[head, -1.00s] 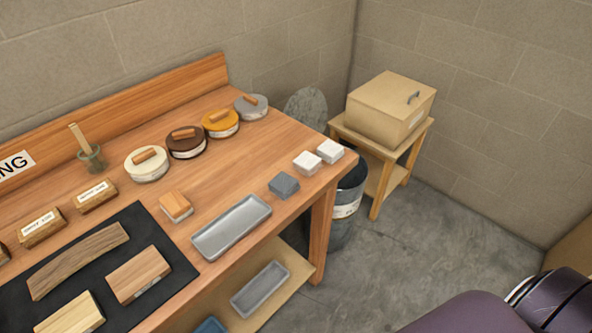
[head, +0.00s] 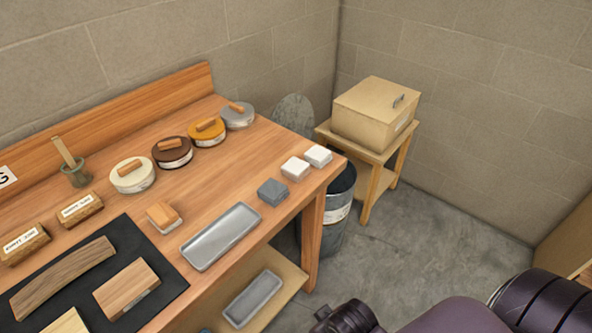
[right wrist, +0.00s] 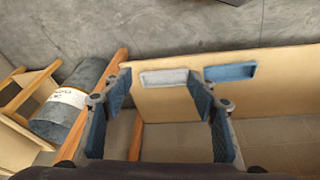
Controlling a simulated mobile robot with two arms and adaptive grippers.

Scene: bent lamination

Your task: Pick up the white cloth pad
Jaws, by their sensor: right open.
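Two white pads lie side by side near the right end of the wooden workbench in the head view. One white pad (head: 295,169) is nearer a grey block (head: 272,192), and the other white pad (head: 318,156) is closer to the bench's right edge. I cannot tell which is the cloth pad. My right gripper (right wrist: 162,95) is open and empty in the right wrist view, over the side of the bench with its lower shelf beyond. Part of my right arm shows at the bottom right of the head view. My left gripper is not in view.
A grey metal tray (head: 221,237) lies on the bench left of the grey block. Several round lidded tins stand along the back, including a grey tin (head: 238,116). A bin (head: 336,215) and a small table with a box (head: 375,112) stand right of the bench.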

